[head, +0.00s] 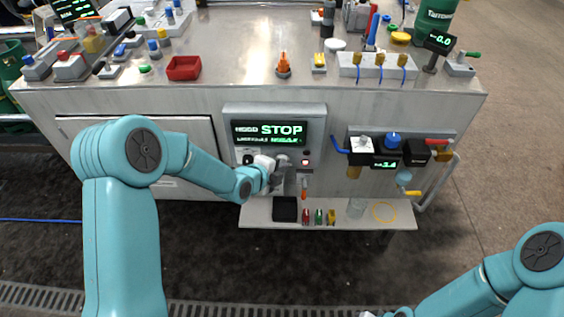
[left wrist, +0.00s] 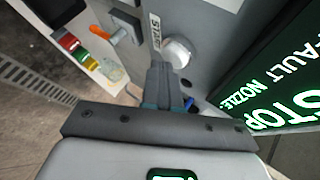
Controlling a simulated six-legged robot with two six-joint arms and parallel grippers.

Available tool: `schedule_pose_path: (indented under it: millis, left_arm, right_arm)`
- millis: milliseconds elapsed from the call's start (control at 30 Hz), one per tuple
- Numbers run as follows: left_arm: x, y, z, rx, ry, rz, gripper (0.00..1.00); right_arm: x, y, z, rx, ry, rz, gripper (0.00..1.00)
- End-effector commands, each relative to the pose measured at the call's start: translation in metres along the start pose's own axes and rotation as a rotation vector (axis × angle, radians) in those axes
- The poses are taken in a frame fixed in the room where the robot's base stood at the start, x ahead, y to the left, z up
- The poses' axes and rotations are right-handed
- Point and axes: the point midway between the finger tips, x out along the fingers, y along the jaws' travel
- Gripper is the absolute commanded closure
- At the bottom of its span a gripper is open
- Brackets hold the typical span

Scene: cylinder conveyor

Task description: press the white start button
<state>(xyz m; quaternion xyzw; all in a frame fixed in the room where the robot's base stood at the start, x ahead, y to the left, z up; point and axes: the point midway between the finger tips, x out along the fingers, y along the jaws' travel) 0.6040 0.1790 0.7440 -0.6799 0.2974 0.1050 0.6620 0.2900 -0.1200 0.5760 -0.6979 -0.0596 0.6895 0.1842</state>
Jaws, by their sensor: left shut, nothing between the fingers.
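The white start button (left wrist: 178,52) is a round white knob beside a START label on the grey panel, seen in the left wrist view. My left gripper (left wrist: 164,72) is shut and empty, its fingertips pointing at the panel just beside the button. I cannot tell whether they touch it. The display (head: 270,133) shows STOP in green; the wrist view also shows FAULT and NOZZLE.
Below, a shelf (head: 262,222) holds a black box (head: 285,209), small coloured blocks and a glass (head: 356,207). A valve unit (head: 387,162) is further right.

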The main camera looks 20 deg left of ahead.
Motion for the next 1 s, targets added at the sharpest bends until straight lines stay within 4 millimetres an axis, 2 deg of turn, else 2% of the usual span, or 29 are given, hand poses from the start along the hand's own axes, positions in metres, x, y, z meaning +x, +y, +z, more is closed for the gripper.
schedule_pose_path:
  millis: [567,1000]
  left_arm:
    - [0.002,-0.002,0.002,0.0,-0.001,-0.001,1.0]
    - [-0.01,0.007,-0.007,0.001,0.0,-0.001,1.0]
  right_arm:
    - [0.003,0.001,0.0,0.0,0.0,0.0,0.59]
    - [0.013,0.005,0.0,0.0,0.0,0.0,0.59]
